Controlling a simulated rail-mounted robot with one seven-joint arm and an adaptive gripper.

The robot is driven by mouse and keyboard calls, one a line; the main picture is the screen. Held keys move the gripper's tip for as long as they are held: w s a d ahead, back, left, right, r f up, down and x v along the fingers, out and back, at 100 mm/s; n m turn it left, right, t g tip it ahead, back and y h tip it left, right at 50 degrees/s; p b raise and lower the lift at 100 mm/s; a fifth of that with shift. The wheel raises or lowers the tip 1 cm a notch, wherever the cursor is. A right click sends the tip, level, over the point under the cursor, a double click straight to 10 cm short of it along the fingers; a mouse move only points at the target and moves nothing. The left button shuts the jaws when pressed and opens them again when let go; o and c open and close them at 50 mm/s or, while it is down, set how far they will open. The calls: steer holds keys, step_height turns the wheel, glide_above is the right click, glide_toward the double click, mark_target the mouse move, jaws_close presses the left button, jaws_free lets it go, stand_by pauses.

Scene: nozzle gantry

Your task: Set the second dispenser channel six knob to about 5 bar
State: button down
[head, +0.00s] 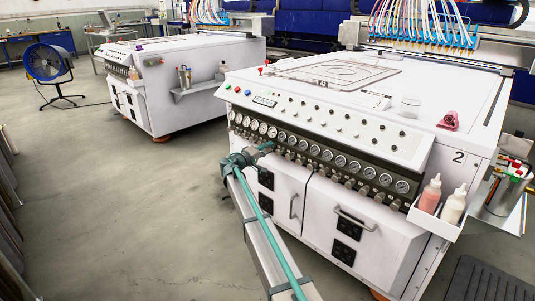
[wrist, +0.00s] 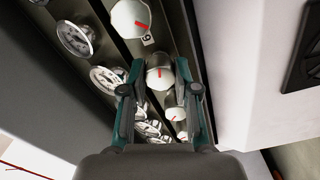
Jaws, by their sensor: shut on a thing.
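The second dispenser (head: 470,130), marked 2, is the white machine at the right in the head view, with a row of pressure gauges (head: 341,160) and knobs below them. My gripper (head: 262,149) is at the left part of this row. In the wrist view my gripper (wrist: 160,68) is shut on a white knob (wrist: 160,77) with a red pointer mark, one finger on each side. Another white knob (wrist: 128,18) is above it, beside a digit that reads 6 or 9. A gauge (wrist: 105,78) is left of the held knob; its reading is too small to tell.
More knobs (wrist: 175,114) and gauges (wrist: 74,38) lie close along the panel. Door handles (head: 355,219) stick out below the row. A holder with bottles (head: 432,193) is at the machine's right corner. The floor (head: 150,215) to the left is clear.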

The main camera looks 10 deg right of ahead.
steer(key=shift+m, duration=0.6)
steer(key=c, duration=1.1)
jaws_free()
steer(key=shift+c, duration=0.2)
steer(key=shift+s+a, duration=0.1)
steer(key=shift+a, duration=0.05)
steer(key=v, duration=1.1)
steer(key=shift+s+a, duration=0.25)
steer(key=shift+a, duration=0.05)
